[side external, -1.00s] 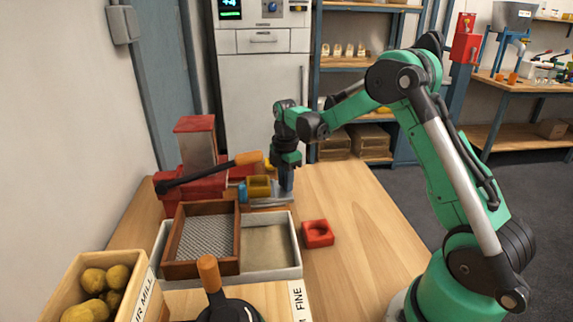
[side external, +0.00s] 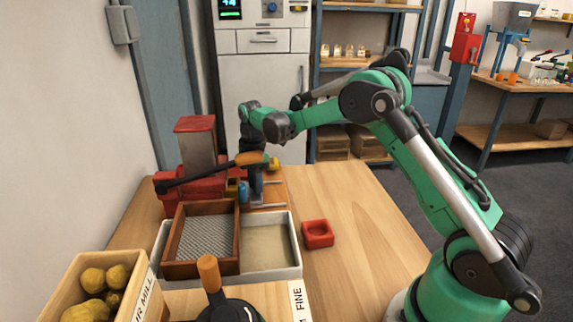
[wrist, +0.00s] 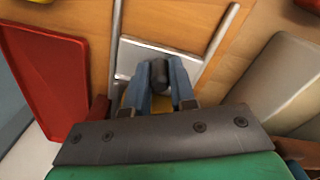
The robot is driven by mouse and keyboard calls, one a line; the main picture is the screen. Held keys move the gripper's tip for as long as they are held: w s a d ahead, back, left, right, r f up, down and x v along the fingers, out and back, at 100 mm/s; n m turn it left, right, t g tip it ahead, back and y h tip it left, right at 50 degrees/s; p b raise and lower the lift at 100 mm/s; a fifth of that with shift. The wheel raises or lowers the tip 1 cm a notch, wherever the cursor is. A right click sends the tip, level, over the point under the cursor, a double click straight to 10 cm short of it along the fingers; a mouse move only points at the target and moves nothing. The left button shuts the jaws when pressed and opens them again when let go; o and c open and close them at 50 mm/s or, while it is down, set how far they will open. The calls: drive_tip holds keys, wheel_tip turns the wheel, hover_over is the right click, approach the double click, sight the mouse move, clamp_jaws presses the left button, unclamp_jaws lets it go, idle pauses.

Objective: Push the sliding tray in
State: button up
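The sliding tray is a silver metal plate (wrist: 185,65) lying between two thin rails, with a dark round handle (wrist: 158,73) standing on it. My gripper (side external: 256,198) points down at the right end of the tray. In the wrist view my gripper (wrist: 160,85) has its blue-grey fingers on both sides of the handle and looks closed on it. The tray's far end is hidden under my gripper and the press.
A black lever with an orange grip (side external: 250,158) crosses close to my gripper. A wooden sieve (side external: 180,269) and a white bin (side external: 298,262) stand in front. A red square block (side external: 318,234) lies to the right. The table's right side is clear.

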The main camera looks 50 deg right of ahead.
drive_tip(key=shift+o, duration=0.9)
drive_tip(key=shift+r, duration=2.85)
drive_tip(key=shift+o, duration=0.2)
